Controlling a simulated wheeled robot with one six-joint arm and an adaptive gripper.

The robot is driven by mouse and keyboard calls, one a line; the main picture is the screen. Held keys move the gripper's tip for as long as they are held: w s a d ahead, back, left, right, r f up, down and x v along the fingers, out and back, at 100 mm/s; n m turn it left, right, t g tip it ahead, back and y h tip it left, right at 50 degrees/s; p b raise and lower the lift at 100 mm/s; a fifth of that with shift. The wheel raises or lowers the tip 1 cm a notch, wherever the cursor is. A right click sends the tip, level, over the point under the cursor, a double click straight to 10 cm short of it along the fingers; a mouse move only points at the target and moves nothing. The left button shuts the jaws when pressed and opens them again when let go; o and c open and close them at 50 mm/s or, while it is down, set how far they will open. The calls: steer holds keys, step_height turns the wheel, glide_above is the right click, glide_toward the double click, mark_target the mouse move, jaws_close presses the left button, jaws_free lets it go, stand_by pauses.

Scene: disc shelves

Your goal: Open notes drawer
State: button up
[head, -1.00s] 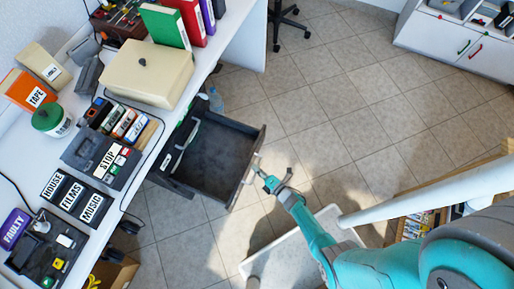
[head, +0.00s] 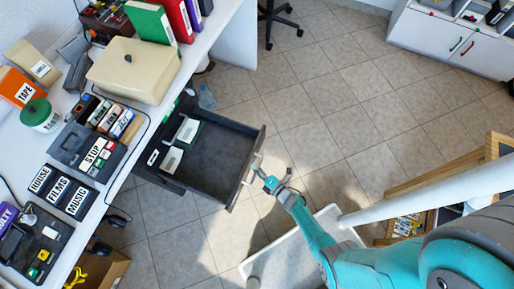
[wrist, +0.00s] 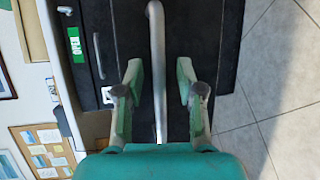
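The dark drawer (head: 205,165) under the white desk is pulled well out, and notebooks or cards (head: 187,131) with pale labels lie at its inner end. Its light bar handle (head: 252,168) is on the front panel, facing my arm. My gripper (head: 268,180) is at this handle. In the wrist view the handle (wrist: 157,60) runs between the two green-padded fingers of my gripper (wrist: 160,85), with gaps visible on both sides, so the fingers are apart. A green label (wrist: 75,45) shows beside the drawer; I cannot read any drawer name.
The desk (head: 215,45) holds a cream box (head: 135,75), binders, a tape-labelled box and button panels. A cardboard box (head: 105,268) stands on the floor below. White cabinets (head: 450,40) are at the upper right.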

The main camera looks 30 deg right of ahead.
steer(key=v, duration=1.2)
stand_by(0.5)
stand_by(0.6)
